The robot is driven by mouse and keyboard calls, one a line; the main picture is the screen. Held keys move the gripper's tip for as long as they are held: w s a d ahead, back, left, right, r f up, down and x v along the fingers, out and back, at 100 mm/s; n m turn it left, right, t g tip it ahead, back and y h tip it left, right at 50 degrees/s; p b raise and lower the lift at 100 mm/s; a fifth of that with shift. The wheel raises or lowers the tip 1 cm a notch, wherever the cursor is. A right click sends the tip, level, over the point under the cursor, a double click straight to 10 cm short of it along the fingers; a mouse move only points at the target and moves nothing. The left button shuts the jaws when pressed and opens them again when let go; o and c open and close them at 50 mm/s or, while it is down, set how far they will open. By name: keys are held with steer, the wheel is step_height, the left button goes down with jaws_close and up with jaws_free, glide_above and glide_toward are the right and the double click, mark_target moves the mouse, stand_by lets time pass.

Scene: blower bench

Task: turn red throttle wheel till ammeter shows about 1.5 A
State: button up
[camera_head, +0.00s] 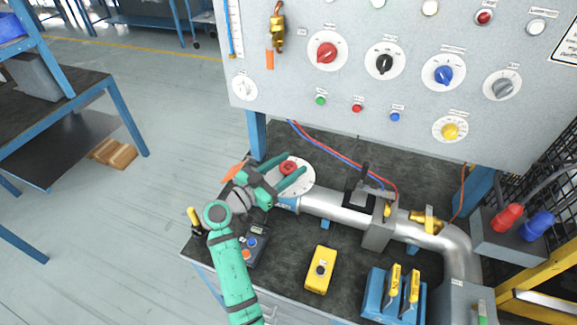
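A red round wheel or knob (288,168) sits at the middle of a white disc (297,185) at the left end of the metal pipe. My gripper (297,164) reaches over the disc from the left. Its two green fingers are apart, one on each side of the red piece. I cannot tell whether they touch it. Another red knob (326,53) is on the upright panel, on a white dial. No ammeter that I can make out is in view.
The silver pipe (335,207) runs right along the dark bench, past a clamp-like fitting (378,225). A yellow box (320,270), a blue holder (376,295) and a small control box (250,247) stand in front. The grey panel (285,95) rises behind.

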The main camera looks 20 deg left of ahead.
steer(key=shift+o, duration=0.6)
steer(key=shift+s, duration=0.1)
steer(key=v, duration=1)
steer(key=shift+s+a, duration=0.2)
steer(key=shift+s, duration=0.1)
